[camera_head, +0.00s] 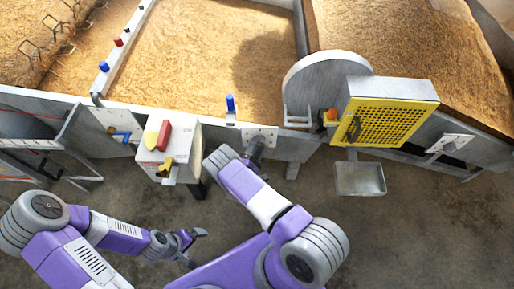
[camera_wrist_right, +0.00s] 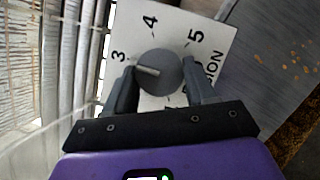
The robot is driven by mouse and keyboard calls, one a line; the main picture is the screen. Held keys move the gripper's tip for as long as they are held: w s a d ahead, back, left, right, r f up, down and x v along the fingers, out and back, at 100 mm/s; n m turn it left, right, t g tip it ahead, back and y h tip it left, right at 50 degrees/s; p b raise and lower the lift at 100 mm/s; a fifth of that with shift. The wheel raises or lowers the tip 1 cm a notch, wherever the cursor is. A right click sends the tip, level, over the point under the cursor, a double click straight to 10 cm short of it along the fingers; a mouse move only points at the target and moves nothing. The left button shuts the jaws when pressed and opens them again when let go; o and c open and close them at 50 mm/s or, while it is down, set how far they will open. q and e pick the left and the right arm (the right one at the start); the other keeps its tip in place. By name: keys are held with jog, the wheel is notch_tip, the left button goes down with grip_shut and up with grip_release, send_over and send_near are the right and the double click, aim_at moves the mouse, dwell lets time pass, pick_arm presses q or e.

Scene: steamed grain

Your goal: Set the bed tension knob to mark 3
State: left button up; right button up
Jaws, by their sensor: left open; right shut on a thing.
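The grey round bed tension knob (camera_wrist_right: 160,72) sits on a white dial plate (camera_wrist_right: 208,22) marked 3, 4 and 5 in the right wrist view. Its pale pointer bar lies to the left, roughly toward the 3. My right gripper (camera_wrist_right: 160,92) is shut on the knob, one finger on each side. In the head view my right gripper (camera_head: 256,146) is at the plate (camera_head: 270,132) on the front wall, and mostly hides the knob. My left gripper (camera_head: 196,240) is open and empty, low over the floor, away from the wall.
A cream box (camera_head: 184,134) with red and yellow parts stands left of my right gripper. A blue-handled lever (camera_head: 230,103) is just above it. A yellow perforated guard (camera_head: 385,122) and a metal tray (camera_head: 361,178) are to the right. The floor at lower right is clear.

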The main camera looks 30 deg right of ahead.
jog(key=shift+s+d, duration=0.1)
jog(key=shift+d, duration=0.05)
jog(key=o, duration=1)
jog(key=shift+a, duration=0.2)
jog(key=p+v, duration=0.1)
jog(key=v, duration=0.6)
jog(key=shift+s+a, duration=0.1)
